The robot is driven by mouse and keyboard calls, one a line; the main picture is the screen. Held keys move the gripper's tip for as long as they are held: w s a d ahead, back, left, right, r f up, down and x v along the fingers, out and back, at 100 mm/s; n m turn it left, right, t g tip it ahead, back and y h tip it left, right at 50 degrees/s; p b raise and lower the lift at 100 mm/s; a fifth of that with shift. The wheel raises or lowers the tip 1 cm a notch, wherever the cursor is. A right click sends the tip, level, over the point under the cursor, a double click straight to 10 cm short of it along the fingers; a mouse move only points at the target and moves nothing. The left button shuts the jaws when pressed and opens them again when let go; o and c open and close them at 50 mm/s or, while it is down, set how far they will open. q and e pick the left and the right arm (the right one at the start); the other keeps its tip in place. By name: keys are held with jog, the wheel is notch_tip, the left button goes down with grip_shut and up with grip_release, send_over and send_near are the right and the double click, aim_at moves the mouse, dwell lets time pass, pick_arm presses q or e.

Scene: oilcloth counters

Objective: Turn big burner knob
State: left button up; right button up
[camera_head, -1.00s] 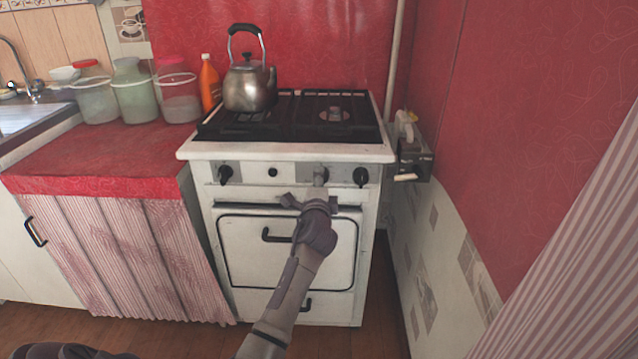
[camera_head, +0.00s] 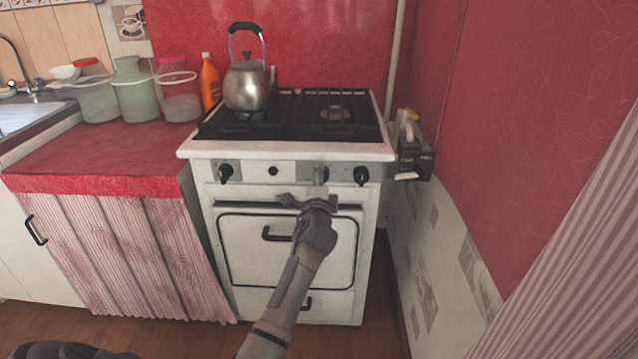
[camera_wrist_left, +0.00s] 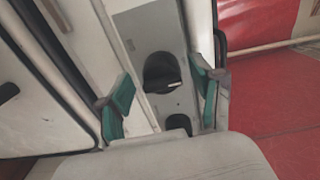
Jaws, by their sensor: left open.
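The white stove (camera_head: 290,150) has a front panel with a dark knob at the left (camera_head: 225,173), a small black button (camera_head: 272,171) and a dark knob at the right (camera_head: 361,175). My left gripper (camera_head: 306,197) is open in front of the panel, between the small button and the right knob. Part of it covers the panel there. In the left wrist view, a black knob (camera_wrist_left: 160,72) with a pale mark shows between the two green finger pads, just beyond the open fingers. A smaller dark round part (camera_wrist_left: 178,125) lies below it. Contact cannot be told.
A metal kettle (camera_head: 248,88) stands on the left of the hob. The oven handle (camera_head: 277,234) is below the panel. A red-covered counter (camera_head: 100,160) with jars adjoins on the left; the red wall (camera_head: 530,130) is close on the right.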

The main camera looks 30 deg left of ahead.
pick_arm(q)
jog(key=v, duration=1.2)
dwell(1.0)
